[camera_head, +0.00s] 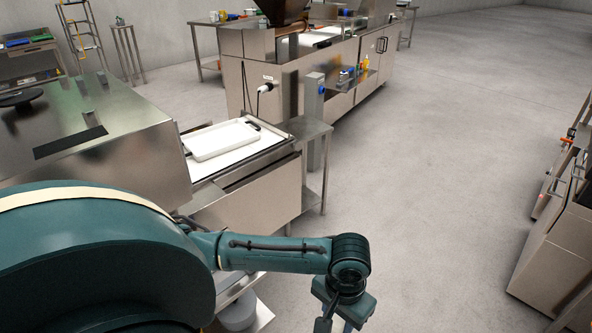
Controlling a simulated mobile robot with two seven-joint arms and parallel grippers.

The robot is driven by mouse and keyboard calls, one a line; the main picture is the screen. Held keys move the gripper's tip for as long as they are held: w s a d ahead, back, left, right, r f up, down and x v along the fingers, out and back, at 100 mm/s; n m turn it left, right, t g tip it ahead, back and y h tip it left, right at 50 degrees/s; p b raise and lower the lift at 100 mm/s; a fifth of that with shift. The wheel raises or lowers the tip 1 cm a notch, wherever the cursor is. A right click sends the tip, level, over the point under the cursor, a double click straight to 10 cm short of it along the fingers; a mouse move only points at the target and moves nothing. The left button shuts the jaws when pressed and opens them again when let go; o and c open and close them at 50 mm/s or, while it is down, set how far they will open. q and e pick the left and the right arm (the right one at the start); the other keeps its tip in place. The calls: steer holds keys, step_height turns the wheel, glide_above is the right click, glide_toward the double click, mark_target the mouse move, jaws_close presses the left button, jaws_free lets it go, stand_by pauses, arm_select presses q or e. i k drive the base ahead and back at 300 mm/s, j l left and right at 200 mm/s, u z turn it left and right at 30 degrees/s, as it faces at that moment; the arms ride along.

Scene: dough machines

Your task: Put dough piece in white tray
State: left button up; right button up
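A white tray (222,141) with dark handles lies flat on the pale top surface of the steel machine at centre left. I see no dough piece in this view. My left arm reaches in from the left, below and in front of the tray. The wrist and part of my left gripper (338,318) show at the bottom edge, well to the lower right of the tray and apart from it. The fingertips are cut off, so its opening and anything in it are hidden. My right gripper is out of view.
The steel machine housing (95,135) stands left of the tray. A longer steel machine (290,75) stands behind. Steel equipment (555,240) stands at the far right. The grey floor (440,170) between is clear.

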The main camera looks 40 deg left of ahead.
mark_target(232, 136)
steer(key=i+u, duration=0.35)
steer(key=i, duration=0.25)
steer(key=i+l+u, duration=0.15)
steer(key=i+u, duration=0.15)
steer(key=i, duration=0.35)
steer(key=i+u, duration=0.55)
steer(key=u, duration=0.2)
steer(key=i+l+u, duration=0.15)
steer(key=i+u, duration=0.25)
steer(key=k, duration=0.1)
